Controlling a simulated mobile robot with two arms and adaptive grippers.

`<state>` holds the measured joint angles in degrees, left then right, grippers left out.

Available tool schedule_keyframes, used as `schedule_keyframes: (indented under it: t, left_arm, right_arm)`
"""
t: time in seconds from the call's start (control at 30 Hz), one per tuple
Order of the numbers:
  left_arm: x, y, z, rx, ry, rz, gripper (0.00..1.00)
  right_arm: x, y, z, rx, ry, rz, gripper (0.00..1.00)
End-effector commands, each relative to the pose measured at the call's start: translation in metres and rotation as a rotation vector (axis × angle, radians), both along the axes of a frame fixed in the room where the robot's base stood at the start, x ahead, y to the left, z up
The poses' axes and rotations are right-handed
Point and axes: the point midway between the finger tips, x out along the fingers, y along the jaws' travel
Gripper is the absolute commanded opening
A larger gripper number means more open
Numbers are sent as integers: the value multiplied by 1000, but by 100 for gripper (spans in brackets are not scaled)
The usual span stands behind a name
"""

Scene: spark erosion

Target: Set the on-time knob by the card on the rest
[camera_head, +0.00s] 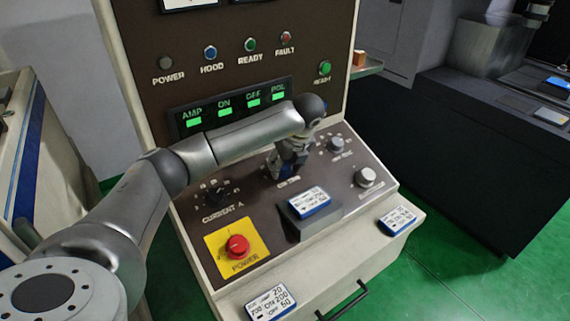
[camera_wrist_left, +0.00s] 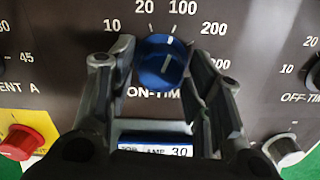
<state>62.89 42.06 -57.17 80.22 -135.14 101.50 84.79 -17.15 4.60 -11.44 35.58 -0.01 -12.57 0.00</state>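The blue on-time knob (camera_wrist_left: 163,68) is in the middle of the left wrist view. Its white mark points up and slightly right, between the printed 20 and 100. My left gripper (camera_wrist_left: 160,60) is open, one finger on each side of the knob, with small gaps showing. My right gripper is out of view.
Beside the gripper are the Current A knob (camera_head: 217,194), the off-time knob (camera_head: 336,144) and another knob (camera_head: 366,177). The red power button (camera_head: 237,246) is front left. Loose cards lie on the front ledge (camera_head: 271,302) and at right (camera_head: 397,219).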

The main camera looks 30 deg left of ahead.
Motion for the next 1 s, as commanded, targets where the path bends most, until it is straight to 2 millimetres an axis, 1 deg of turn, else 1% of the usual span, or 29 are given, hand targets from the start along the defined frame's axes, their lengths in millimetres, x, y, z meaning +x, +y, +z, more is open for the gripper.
schedule_keyframes:
  t: [0.03, 0.2, 0.23, 0.37, 0.57, 1.0]
  left_arm:
    - [0, 0, 0, 0, 0, 0, 35]
    - [0, 0, 0, 0, 0, 0, 13]
    - [0, 0, 0, 0, 0, 0, 11]
    - [0, 0, 0, 0, 1, -6, 11]
    - [0, 0, -1, 8, 18, -60, 11]
    - [0, 0, -1, 49, 115, -353, 11]
  right_arm:
    - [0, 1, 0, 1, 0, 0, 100]
    - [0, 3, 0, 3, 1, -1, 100]
    - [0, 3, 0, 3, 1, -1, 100]
    - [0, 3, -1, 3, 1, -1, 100]
    - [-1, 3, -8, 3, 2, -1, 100]
    - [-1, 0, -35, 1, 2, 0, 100]
